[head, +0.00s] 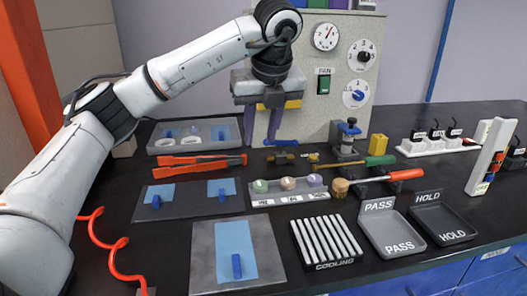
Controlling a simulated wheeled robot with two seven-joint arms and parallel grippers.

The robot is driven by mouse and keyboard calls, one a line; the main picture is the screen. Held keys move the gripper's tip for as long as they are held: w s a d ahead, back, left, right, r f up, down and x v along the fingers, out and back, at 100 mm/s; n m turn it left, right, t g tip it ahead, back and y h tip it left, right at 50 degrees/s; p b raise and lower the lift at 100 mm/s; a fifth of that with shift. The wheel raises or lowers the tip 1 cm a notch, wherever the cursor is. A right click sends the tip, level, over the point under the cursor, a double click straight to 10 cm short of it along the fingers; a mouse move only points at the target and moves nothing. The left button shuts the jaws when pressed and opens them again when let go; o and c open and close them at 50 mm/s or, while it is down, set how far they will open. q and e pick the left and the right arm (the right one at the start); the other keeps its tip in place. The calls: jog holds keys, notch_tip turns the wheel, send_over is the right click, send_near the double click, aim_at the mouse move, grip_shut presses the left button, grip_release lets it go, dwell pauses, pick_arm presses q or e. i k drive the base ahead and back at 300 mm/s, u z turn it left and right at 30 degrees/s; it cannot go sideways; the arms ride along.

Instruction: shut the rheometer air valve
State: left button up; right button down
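My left gripper (268,110) points down in front of the grey rheometer panel (312,98), at the top centre of the head view. Its wrist and body cover the panel's left part, and its fingertips are hard to separate from the parts behind. A blue lever-like piece (281,143) shows just below it. A small brass fitting (280,157) lies on the bench below that piece. I cannot tell which part is the air valve, or whether the gripper touches the blue piece. My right gripper is not in view.
A gauge (325,37), two dials and a green FAN switch (324,84) are on the panel. Orange tongs (195,163), a sample rack (290,190), a cooling rack (326,242), PASS (392,232) and HOLD trays (442,218) crowd the black bench. A green-handled tool (365,162) lies right of the brass parts.

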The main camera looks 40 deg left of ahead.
aim_at(295, 143)
jog(key=u, duration=0.2)
jog(key=k, duration=0.5)
jog(key=z, duration=1.1)
jog(key=i, duration=1.05)
jog(key=u, duration=0.9)
jog(key=i, duration=0.7)
jog(key=u, duration=0.75)
